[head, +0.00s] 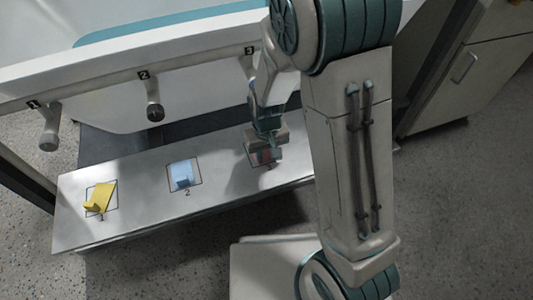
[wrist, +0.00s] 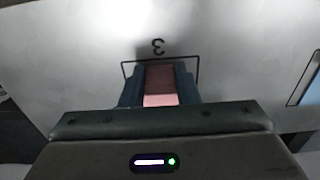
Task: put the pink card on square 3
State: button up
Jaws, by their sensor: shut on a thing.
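The pink card (wrist: 160,99) is between the two dark fingers of my gripper (wrist: 158,88) in the wrist view, and the gripper is shut on it. In the head view my gripper (head: 265,146) is at square 3, with a dim reddish part of the card (head: 264,157) showing below it. Square 3 (wrist: 198,68) is a thin black outline around the fingers, with its numeral 3 (wrist: 158,46) just beyond. The gripper hides much of the square. I cannot tell whether the card touches the surface.
Numbered pegs, such as peg 2 (head: 154,108), stick out from the tub wall above. A cabinet (head: 465,75) stands at the right.

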jog(key=shift+f, duration=0.15)
jog(key=o, duration=0.9)
jog(key=shift+o, duration=0.2)
notch_tip(320, 180, up, 12)
jog(key=r+p, duration=0.1)
jog(key=p, duration=0.4)
jog(key=s+d+r+m+t, duration=0.1)
jog(key=s+d+r+m, duration=0.2)
jog(key=s+d+r, duration=0.6)
jog(key=s+d, duration=0.2)
jog(key=s, duration=0.1)
jog(key=shift+d+r, duration=0.25)
jog(key=shift+r, duration=0.15)
jog(key=shift+w, duration=0.1)
